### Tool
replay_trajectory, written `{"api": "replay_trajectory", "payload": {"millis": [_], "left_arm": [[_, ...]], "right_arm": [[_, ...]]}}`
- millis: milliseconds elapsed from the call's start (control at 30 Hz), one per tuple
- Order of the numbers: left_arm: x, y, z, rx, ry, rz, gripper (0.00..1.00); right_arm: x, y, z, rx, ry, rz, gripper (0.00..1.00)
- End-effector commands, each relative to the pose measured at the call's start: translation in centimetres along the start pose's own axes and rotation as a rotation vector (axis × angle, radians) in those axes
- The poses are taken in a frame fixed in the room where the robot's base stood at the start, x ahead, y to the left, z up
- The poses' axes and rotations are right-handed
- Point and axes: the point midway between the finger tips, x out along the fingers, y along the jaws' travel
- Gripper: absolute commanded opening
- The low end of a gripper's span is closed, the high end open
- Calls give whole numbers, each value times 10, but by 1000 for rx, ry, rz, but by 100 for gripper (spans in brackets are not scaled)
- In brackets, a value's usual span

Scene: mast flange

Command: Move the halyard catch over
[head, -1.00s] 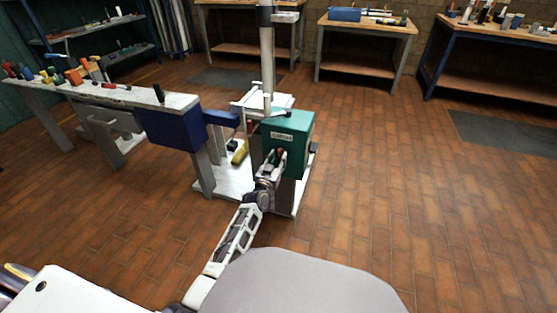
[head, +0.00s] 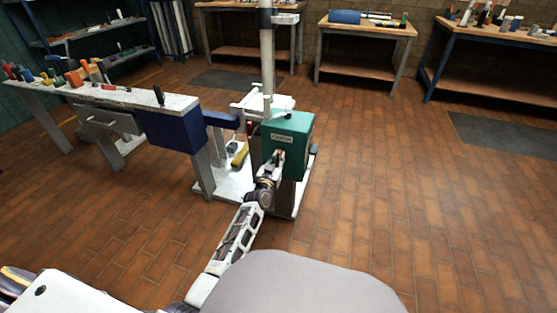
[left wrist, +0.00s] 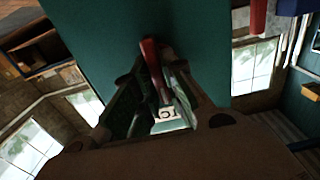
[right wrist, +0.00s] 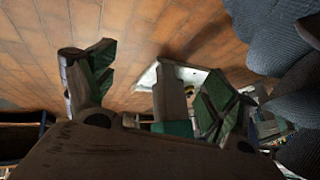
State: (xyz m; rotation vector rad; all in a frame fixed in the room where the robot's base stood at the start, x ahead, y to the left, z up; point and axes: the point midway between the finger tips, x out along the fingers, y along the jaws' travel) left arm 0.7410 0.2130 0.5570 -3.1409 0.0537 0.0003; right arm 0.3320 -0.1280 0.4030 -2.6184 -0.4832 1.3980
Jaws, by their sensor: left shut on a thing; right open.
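The halyard catch appears to be the red-handled lever (head: 280,154) on the front of a green box (head: 295,128) at the mast. My left gripper (head: 272,166) reaches up to it from below and is shut on it. In the left wrist view the red lever (left wrist: 152,60) runs down between the fingers of my left gripper (left wrist: 160,92), against the green face. The fingers hide the lever's lower end. A small pale label is on the green face. My right gripper (right wrist: 158,78) is open and empty in the right wrist view, over the floor.
The grey mast (head: 267,50) rises behind the box from a white base plate (head: 234,183). Workbenches line the back.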

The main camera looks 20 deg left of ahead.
Motion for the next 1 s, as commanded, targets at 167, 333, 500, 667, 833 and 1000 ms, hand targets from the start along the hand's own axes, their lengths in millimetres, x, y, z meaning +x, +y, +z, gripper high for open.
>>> {"api": "replay_trajectory", "payload": {"millis": [167,333,500,667,833,1000], "left_arm": [[0,0,0,-8,0,0,0],[0,0,0,-42,0,0,0],[0,-1,-1,-111,0,1,0],[0,-2,-1,-210,-1,1,0],[0,-3,-1,-344,-1,0,0],[0,-4,0,-492,-1,0,0]], "right_arm": [[0,0,-2,1,1,0,86],[-3,-1,-2,1,-2,3,86],[-7,-1,-2,2,-9,8,86],[-14,-2,-2,-5,-32,15,86],[-26,-4,-12,-22,-56,24,86],[-35,-5,-18,-33,-76,32,86]]}}
